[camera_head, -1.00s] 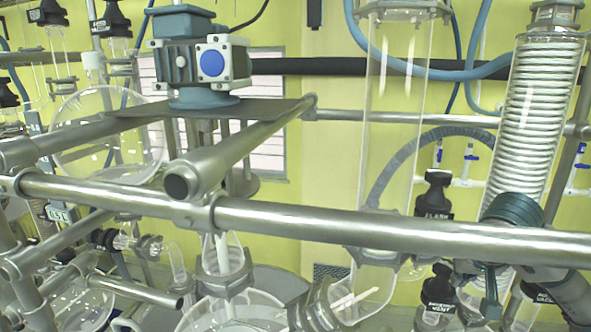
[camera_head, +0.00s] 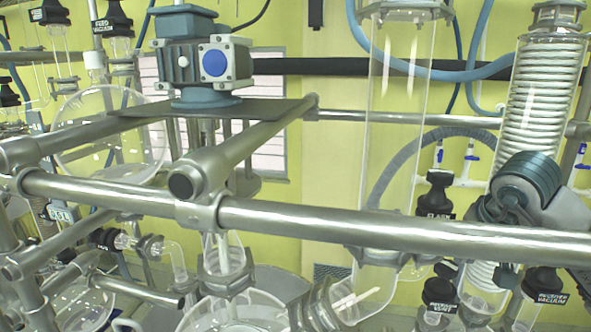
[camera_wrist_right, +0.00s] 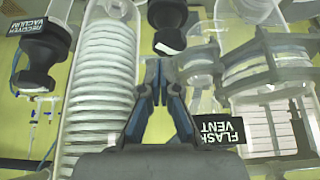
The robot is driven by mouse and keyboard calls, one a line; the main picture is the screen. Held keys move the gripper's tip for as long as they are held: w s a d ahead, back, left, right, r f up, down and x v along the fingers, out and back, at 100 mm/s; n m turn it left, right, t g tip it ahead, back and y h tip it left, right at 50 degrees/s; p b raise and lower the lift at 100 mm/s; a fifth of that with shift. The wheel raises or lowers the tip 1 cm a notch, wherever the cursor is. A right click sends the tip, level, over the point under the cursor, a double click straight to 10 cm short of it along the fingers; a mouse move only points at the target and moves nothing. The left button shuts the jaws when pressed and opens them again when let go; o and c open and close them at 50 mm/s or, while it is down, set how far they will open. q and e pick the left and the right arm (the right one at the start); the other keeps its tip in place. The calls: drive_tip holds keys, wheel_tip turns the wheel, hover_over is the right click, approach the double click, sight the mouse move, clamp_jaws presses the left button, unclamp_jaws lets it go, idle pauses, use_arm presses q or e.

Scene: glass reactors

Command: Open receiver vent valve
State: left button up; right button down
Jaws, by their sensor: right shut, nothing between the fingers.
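The receiver vent valve (camera_head: 440,293) is a black knob with a white-lettered label, low and right of centre in the head view, below the long steel rail. My right gripper (camera_wrist_right: 156,66) is shut and empty in the wrist view, its blue-grey fingertips together. A black valve knob (camera_wrist_right: 167,25) stands just beyond the fingertips; its label is unreadable. In the head view my right wrist (camera_head: 528,178) is above the rail, up and right of the vent valve; the fingertips are hard to make out there. My left gripper is not in view.
The receiver vacuum valve (camera_head: 543,285) is right of the vent valve, the flash vent valve (camera_head: 437,195) above it. The steel rail (camera_head: 350,228) crosses in front. A coiled glass condenser (camera_head: 540,105) stands at right, a glass column (camera_head: 398,110) left of it.

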sight(448, 273)
drive_tip(key=a+f, duration=0.1)
drive_tip(key=w+a+f+b, duration=0.1)
drive_tip(key=f, duration=0.3)
drive_tip(key=shift+w+a+f, duration=0.15)
drive_tip(key=shift+a+f, duration=0.05)
drive_tip(key=shift+a, duration=0.2)
drive_tip(key=shift+d+f+b, duration=0.2)
drive_tip(key=shift+f+b, duration=0.15)
drive_tip(key=shift+b, duration=0.05)
drive_tip(key=shift+a, duration=0.1)
drive_tip(key=shift+a, duration=0.1)
drive_tip(key=shift+r+p, duration=0.15)
drive_tip(key=shift+p, duration=0.2)
drive_tip(key=shift+d+p, duration=0.25)
drive_tip(key=shift+p, duration=0.2)
